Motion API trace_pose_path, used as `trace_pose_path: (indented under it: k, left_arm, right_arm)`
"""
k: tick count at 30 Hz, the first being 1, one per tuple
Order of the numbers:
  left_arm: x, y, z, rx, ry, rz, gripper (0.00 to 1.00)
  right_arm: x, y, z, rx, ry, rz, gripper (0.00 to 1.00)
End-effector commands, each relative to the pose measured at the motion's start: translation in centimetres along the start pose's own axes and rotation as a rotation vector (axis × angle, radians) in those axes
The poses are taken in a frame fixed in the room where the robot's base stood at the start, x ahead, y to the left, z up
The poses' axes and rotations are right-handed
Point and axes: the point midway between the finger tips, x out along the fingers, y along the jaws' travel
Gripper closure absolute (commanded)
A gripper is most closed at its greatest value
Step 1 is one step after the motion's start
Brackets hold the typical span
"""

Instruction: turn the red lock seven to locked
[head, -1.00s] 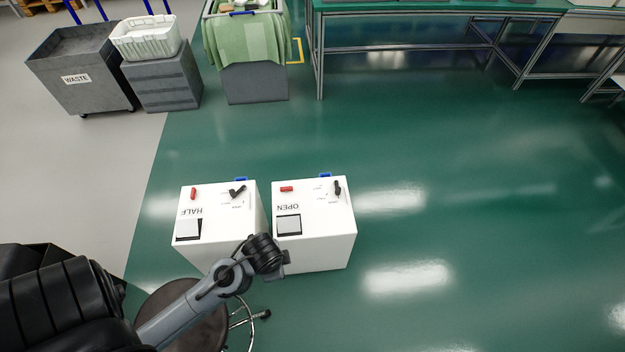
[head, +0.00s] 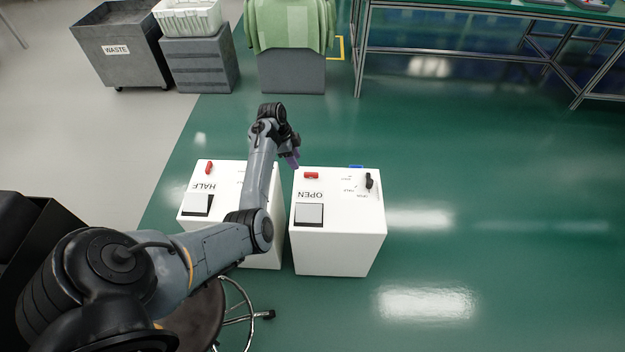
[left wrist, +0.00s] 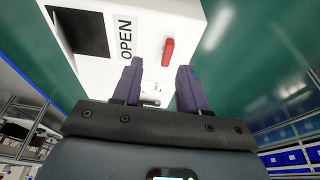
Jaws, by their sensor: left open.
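Two white cabinets stand side by side, each with a red lock on top. The right cabinet (head: 338,245), labelled OPEN, has its red lock (head: 311,175) lying sideways in the head view. This lock also shows in the left wrist view (left wrist: 168,52), just beyond the fingertips. My left gripper (head: 293,159) is open and empty, above the far side near the gap between cabinets. My right gripper is out of view.
A black handle (head: 369,181) and a grey-white square panel (head: 309,214) are on the right cabinet. My left arm covers part of the left cabinet. A round stool (head: 195,318) stands in front. Green floor to the right is clear.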

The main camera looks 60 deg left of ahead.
Motion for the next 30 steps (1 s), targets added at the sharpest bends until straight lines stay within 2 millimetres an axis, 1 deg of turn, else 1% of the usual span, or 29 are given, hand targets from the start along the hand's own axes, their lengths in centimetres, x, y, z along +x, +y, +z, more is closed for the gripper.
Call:
trace_pose_path:
  k: [1, 4, 7, 10, 14, 21, 24, 30]
  left_arm:
    - [0.2, -0.7, -0.7, -0.004, 0.038, -0.004, 0.57]
    - [0.0, -1.4, -1.7, -0.008, 0.082, -0.005, 0.57]
    - [0.2, -1.7, -2.2, -0.009, 0.102, -0.005, 0.57]
    - [1.1, -1.7, -2.4, -0.009, 0.107, -0.005, 0.57]
    - [3.0, -1.7, -2.5, -0.008, 0.105, -0.005, 0.57]
    - [6.9, -1.7, -2.8, -0.009, 0.104, -0.005, 0.57]
    - [8.3, -1.8, -3.0, -0.009, 0.104, -0.006, 0.57]
    - [9.9, -1.8, -3.3, -0.010, 0.104, -0.007, 0.57]
  right_arm:
    - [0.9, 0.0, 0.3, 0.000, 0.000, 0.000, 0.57]
    - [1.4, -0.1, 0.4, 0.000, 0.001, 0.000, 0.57]
    - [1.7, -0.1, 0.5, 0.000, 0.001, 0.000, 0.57]
    - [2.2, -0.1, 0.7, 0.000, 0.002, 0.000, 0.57]
    - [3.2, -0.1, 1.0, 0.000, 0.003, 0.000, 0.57]
    - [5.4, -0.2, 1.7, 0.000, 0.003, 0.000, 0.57]
    - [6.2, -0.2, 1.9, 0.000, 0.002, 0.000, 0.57]
    - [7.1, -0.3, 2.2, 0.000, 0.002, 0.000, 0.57]
